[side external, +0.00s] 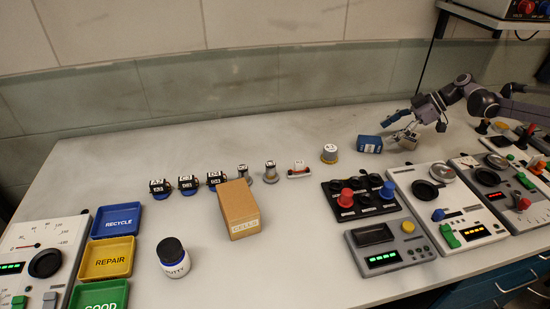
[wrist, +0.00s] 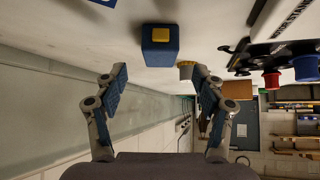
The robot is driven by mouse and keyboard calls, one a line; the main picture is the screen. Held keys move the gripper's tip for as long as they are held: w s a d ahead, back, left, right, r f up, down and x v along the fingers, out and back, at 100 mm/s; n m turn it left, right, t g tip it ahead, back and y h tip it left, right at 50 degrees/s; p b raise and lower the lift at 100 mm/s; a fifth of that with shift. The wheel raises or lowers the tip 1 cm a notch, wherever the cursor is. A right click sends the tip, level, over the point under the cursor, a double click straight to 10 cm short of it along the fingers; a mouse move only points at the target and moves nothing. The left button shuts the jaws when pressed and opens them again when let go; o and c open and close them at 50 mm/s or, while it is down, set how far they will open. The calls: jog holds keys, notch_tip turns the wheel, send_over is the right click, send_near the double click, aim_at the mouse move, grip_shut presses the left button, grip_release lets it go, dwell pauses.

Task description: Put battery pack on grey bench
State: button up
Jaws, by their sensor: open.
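A blue box-shaped block, which looks like the battery pack (side external: 369,144), sits on the pale grey bench (side external: 300,220) towards the back right. In the wrist view a blue block with a yellow patch on its face (wrist: 160,46) lies ahead of my fingertips, roughly centred between them. My gripper (side external: 403,128) is open and low over the bench, just right of the blue block in the side view. In the wrist view its two blue-padded fingers (wrist: 161,72) are spread apart with nothing between them.
A control panel with red and blue knobs (side external: 363,198) and further instrument panels (side external: 445,206) stand in front of my arm. A round white-topped part (side external: 329,153) sits left of the block. A cardboard box (side external: 238,209) and coloured trays (side external: 107,258) are further left. The back bench strip is clear.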

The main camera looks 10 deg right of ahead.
aim_at(372, 140)
jog(key=shift+x, duration=3.35)
jog(key=shift+a+r, duration=0.1)
jog(key=shift+r, duration=0.05)
jog(key=c, duration=1.4)
